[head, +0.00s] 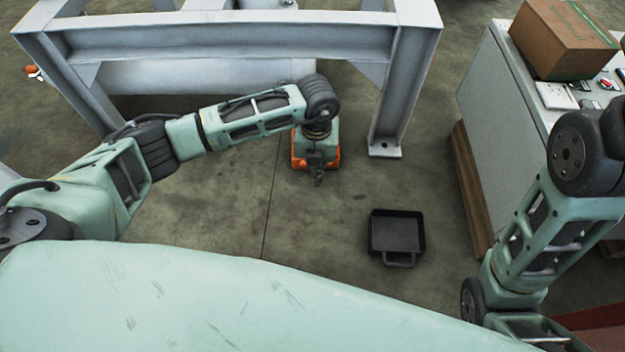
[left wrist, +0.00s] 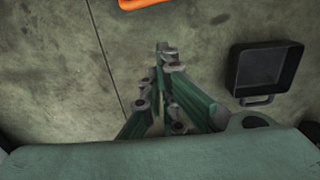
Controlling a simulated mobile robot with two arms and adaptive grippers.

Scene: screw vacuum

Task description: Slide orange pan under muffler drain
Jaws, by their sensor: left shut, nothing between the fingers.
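The orange pan (head: 298,163) lies on the floor at the front edge of the steel frame, partly hidden behind my left gripper (head: 318,182). Only its near orange edge (left wrist: 143,3) shows at the top of the left wrist view. My left gripper points down over the near side of the pan, and its fingers (left wrist: 162,48) are closed together and empty. They appear apart from the pan in the left wrist view. A pale cylinder, seemingly the muffler (head: 200,76), lies under the frame's beam. I cannot make out its drain. My right gripper is out of view.
The grey steel frame (head: 402,80) has legs on both sides. An empty black pan (head: 397,234) with a handle lies on the floor to the right. A cabinet (head: 500,110) with a cardboard box (head: 560,40) stands at the right. Floor between is clear.

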